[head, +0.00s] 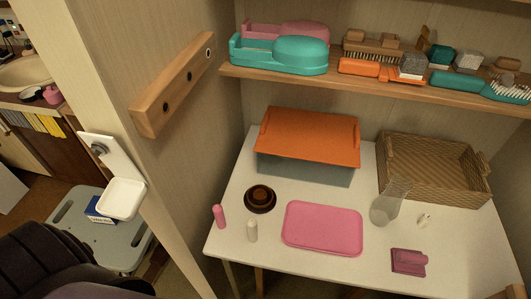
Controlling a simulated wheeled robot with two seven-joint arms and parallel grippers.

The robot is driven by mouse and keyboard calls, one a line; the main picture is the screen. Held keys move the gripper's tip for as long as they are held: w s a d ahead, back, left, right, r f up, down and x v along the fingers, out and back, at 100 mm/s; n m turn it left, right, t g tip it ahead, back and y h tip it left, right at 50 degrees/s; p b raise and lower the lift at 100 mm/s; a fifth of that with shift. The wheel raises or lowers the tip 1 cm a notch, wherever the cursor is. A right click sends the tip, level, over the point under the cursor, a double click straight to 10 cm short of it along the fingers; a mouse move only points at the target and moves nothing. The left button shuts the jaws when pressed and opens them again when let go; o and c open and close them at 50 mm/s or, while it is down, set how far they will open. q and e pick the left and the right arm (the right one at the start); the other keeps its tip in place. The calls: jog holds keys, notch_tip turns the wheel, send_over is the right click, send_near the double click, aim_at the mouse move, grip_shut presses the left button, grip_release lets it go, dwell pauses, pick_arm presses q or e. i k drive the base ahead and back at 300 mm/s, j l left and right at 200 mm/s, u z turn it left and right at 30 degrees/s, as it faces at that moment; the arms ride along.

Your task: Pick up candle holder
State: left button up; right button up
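A dark brown round piece with a raised ring in its middle (261,198), which looks like the candle holder, sits upright on the white table (235,230). It is near the table's left side, in front of the orange-lidded box (309,137) and left of the pink tray (322,228). A pink candle-like stick (219,216) and a white one (252,231) stand in front of it. Neither of my grippers shows in the head view.
A clear glass vessel (388,205), a wicker basket (433,168) and a small pink item (408,262) are on the table's right. A shelf (290,78) with brushes and cases hangs above. A wall post (172,200) stands left of the table.

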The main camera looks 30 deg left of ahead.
aim_at(259, 198)
jog(key=u, duration=0.85)
jog(key=j+z, duration=0.15)
jog(key=j, duration=0.4)
jog(key=k+j+z, duration=0.15)
jog(key=j, duration=0.45)
